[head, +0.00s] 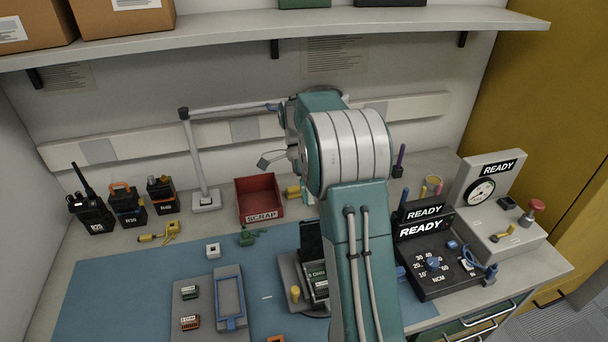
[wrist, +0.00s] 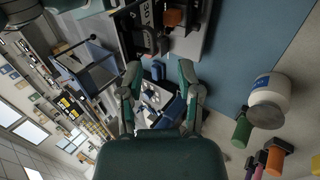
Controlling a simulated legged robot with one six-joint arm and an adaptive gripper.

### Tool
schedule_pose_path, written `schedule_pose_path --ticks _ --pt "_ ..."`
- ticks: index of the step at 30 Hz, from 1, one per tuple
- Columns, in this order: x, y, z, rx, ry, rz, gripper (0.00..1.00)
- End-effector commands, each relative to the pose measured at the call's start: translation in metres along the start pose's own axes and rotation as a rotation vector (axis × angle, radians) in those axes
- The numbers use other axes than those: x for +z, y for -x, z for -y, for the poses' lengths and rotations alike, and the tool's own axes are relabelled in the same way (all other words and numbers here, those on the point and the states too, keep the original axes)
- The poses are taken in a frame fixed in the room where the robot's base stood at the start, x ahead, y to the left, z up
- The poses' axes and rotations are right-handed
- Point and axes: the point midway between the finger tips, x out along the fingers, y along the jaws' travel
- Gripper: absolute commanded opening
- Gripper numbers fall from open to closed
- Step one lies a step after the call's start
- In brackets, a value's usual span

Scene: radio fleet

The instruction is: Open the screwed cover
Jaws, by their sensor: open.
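A fixture (head: 291,276) stands on the blue mat in the head view, holding a dark radio unit (head: 317,274) with a light panel and label. My arm covers its right side, so I cannot make out a screwed cover or its screws. In the wrist view, my gripper (wrist: 160,74) is open, its two teal and grey fingers apart with nothing clearly held between them. Black equipment with white lettering (wrist: 144,25) lies beyond the fingertips. In the head view my arm hides the gripper.
A red scrap bin (head: 260,216) stands behind the mat (head: 130,275). Several radios (head: 91,212) stand at left. A black torque station (head: 433,267) and a gauge stand (head: 488,190) are at right. A lamp post (head: 195,155) rises at the back. A shelf (head: 250,35) overhangs the bench.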

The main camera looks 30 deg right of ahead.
Motion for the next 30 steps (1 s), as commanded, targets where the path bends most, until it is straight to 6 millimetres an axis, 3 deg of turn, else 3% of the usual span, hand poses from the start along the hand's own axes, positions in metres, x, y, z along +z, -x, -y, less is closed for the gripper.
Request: schedule_pose_path --ticks 6,13,30 --pt "0.0 0.036 0.002 -0.003 0.001 0.001 0.45" --pt "0.0 0.061 0.003 0.0 0.001 0.001 0.45" --pt "0.0 0.067 0.002 0.002 0.0 0.002 0.45"
